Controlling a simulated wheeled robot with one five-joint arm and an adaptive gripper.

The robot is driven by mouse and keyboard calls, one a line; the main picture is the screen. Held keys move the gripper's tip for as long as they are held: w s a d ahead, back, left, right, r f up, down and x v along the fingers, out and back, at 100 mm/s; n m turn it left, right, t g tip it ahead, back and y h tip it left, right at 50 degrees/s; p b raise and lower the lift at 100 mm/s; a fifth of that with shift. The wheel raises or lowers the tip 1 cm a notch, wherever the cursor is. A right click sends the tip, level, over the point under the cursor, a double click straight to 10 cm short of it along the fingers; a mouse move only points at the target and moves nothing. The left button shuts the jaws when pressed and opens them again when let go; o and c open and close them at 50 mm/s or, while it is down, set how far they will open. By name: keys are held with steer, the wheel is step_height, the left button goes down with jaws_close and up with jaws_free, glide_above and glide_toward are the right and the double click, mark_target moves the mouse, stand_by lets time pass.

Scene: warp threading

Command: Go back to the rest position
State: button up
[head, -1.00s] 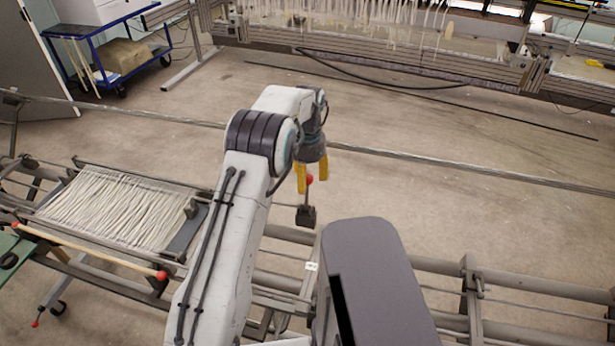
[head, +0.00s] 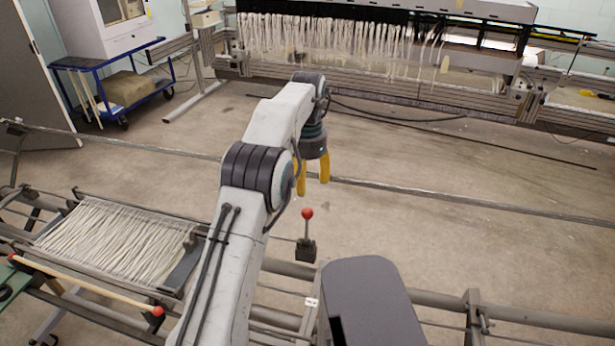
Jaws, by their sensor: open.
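My gripper (head: 313,190) has two yellow fingers that point down and stand apart with nothing between them. It hangs in the air at the end of my white arm, near the middle of the head view. In the picture it is above a short lever with a red ball knob (head: 307,213) on a dark block (head: 306,250). The knob shows clear of the fingers.
At the left is a frame of pale warp threads (head: 115,240) and a wooden rod with a red end (head: 90,283). A loom with hanging white threads (head: 330,38) stands at the back. A blue cart (head: 125,90) stands back left.

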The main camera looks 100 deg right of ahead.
steer(key=shift+r, duration=0.4)
stand_by(0.6)
